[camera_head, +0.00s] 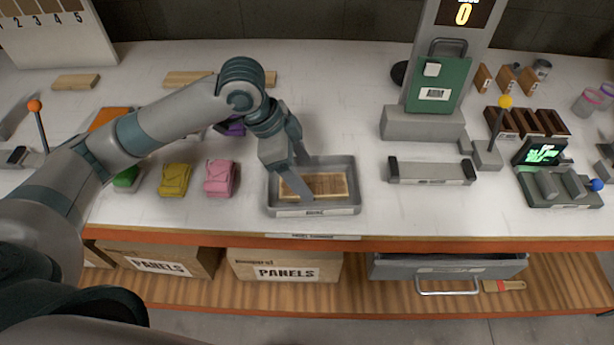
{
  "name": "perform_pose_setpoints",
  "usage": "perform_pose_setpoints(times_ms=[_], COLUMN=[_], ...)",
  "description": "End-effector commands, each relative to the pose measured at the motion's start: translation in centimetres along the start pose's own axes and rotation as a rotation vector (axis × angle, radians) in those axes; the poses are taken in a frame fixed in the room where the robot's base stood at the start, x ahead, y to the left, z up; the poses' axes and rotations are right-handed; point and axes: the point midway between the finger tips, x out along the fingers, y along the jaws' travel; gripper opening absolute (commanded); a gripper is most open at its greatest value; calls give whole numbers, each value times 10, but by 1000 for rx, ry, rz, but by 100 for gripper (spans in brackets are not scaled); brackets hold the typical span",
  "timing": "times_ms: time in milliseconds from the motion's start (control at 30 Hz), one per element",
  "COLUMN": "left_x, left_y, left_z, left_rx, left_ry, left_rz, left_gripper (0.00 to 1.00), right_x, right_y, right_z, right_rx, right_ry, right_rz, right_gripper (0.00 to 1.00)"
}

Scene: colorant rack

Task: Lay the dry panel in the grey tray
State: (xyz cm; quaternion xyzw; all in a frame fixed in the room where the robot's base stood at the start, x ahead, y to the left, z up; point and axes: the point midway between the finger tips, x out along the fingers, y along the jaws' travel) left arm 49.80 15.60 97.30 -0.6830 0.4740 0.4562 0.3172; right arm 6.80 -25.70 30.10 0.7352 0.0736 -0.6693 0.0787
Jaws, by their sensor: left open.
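The grey tray (342,208) sits near the front edge of the white table, in the middle of the view. A light wooden panel (327,185) lies inside it, flat as far as I can see. My left gripper (298,185) reaches down over the tray's left part with its fingers apart, close to the panel. Whether the fingers touch the panel is hard to tell. The fingers and wrist hide part of the panel and the tray's left back corner. My right gripper is not in view.
Folded pink (220,178) and yellow (174,180) cloths lie left of the tray. A grey holder (432,172) and a stand with a green board (437,85) are to the right. An orange-knobbed lever (36,106) stands far left. Below, a drawer (447,267) is beside PANELS boxes (284,267).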

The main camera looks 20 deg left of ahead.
Motion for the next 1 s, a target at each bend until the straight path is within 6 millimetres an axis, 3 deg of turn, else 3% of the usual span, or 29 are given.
perform_pose_setpoints(times_ms=[300,500,1000], left_x=[-57,-81,-89], left_y=[-1,-1,0], left_z=[0,0,0], left_rx=[1,1,0], left_ry=[1,1,0], left_rz=[-3,-2,1], left_gripper=[69,69,69], right_x=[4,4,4], right_y=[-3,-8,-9], right_z=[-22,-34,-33], right_rx=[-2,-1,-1], right_ry=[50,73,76], right_rz=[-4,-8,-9], right_gripper=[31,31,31])
